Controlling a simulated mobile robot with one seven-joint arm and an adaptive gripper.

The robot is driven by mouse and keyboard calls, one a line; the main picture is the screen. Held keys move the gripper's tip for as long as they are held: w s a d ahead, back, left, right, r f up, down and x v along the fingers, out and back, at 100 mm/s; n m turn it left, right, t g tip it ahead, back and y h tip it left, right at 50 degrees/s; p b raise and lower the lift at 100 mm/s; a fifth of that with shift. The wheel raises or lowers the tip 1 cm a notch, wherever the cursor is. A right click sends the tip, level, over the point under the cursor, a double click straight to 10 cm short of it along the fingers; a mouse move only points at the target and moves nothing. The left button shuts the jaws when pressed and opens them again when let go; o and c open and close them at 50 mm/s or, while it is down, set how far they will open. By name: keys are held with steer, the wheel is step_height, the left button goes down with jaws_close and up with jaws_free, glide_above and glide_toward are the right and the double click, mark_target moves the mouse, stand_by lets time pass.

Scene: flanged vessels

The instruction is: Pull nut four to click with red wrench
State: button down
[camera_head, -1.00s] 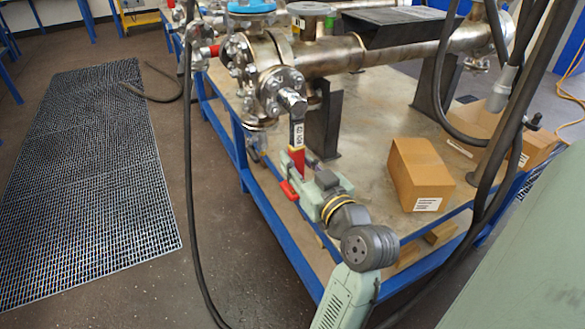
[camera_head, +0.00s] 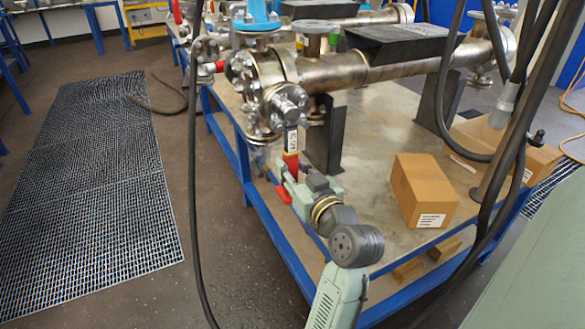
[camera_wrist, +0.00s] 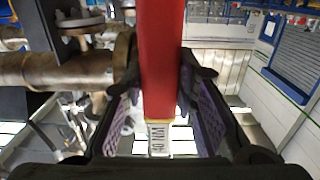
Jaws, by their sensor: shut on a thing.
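The red wrench (camera_head: 291,162) has a red handle and a white label; in the wrist view the handle (camera_wrist: 160,60) runs between the fingers and the label reads 40 NM. It hangs almost straight down from the front flange (camera_head: 285,103) of the metal vessel. Its head is at the lower right of that flange and covers the nut there; no nut number is legible. My gripper (camera_head: 298,190) is shut on the lower handle. Its purple-padded fingers (camera_wrist: 160,118) lie on both sides of the handle in the wrist view.
The vessel stands on a blue-edged bench (camera_head: 262,205). A cardboard box (camera_head: 424,190) sits on it to the right of my gripper. A black hose (camera_head: 192,200) hangs left of the bench, and more hoses (camera_head: 487,195) hang at right. Floor grating (camera_head: 95,200) lies at left.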

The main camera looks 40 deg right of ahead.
steer(key=shift+x, duration=1.05)
steer(key=shift+r, duration=0.1)
steer(key=w+a+r+m+p, duration=0.2)
steer(key=a+r+m+p, duration=0.1)
steer(key=a+m+p, duration=0.5)
steer(key=shift+n, duration=0.6)
steer(key=shift+d+f+v, duration=0.15)
steer(key=shift+v, duration=0.7)
steer(key=shift+d+f+v, duration=0.1)
steer(key=shift+d+v, duration=0.05)
steer(key=shift+v, duration=0.7)
steer(key=shift+d+f+v, duration=0.15)
steer(key=shift+d+v, duration=0.05)
steer(key=shift+v, duration=0.65)
steer(key=shift+s, duration=0.15)
